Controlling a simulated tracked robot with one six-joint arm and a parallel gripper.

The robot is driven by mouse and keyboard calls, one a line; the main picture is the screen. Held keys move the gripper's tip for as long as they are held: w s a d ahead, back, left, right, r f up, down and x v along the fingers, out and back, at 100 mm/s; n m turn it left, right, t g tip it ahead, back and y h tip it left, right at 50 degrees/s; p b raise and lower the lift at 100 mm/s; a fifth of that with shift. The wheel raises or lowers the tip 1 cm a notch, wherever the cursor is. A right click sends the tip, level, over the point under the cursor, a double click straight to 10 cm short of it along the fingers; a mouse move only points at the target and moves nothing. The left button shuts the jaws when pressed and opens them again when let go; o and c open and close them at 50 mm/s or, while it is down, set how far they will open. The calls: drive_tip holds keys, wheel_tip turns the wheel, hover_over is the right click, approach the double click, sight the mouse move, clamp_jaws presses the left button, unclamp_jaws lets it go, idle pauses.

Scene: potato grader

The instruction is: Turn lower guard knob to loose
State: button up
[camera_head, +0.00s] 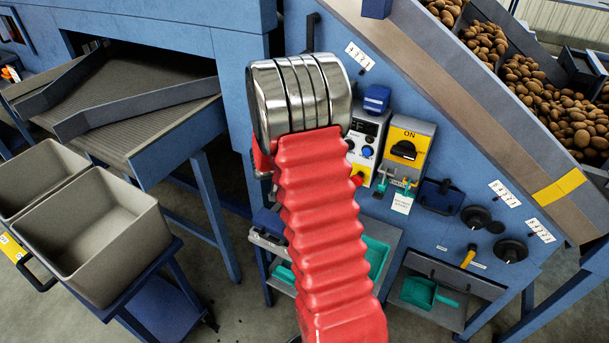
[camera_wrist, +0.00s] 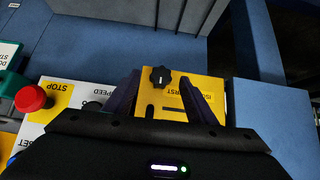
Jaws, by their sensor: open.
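A black lobed knob (camera_wrist: 160,77) stands on a yellow plate (camera_wrist: 152,102) in the wrist view. The plate carries upside-down lettering, partly covered, and a dark slot below the knob. My gripper (camera_wrist: 160,88) is open, with one dark finger on each side of the knob in the picture. I cannot tell whether the fingers reach its depth; no contact shows. The turn position of the knob cannot be read.
In the wrist view a red stop button (camera_wrist: 31,98) sits left of my gripper. The head view shows a yellow isolator box (camera_head: 405,148), two black round handles (camera_head: 476,217) (camera_head: 511,251) at right, and grey crates (camera_head: 93,213) at left.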

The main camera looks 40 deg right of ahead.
drive_tip(key=v, duration=1.2)
drive_tip(key=shift+s+a+r, duration=0.1)
drive_tip(key=shift+a+r, duration=0.05)
idle(0.3)
